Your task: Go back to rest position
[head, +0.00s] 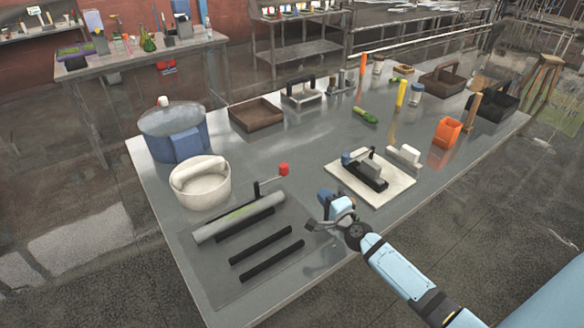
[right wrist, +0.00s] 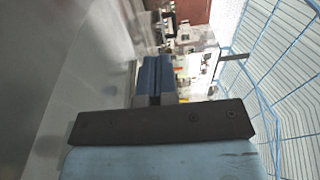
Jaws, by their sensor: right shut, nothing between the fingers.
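My right gripper (head: 314,226) is over the front edge of the metal table (head: 300,150), between the black bars and the white board. It is shut with nothing in it. My left gripper is not in view.
Left of my right gripper lie black bars (head: 267,252) and a grey tube (head: 238,218) beside a lever with a red knob (head: 284,169). A white board (head: 370,180) carries a small black device. A white mortar (head: 200,188) and a blue-grey pot (head: 174,135) stand at the left.

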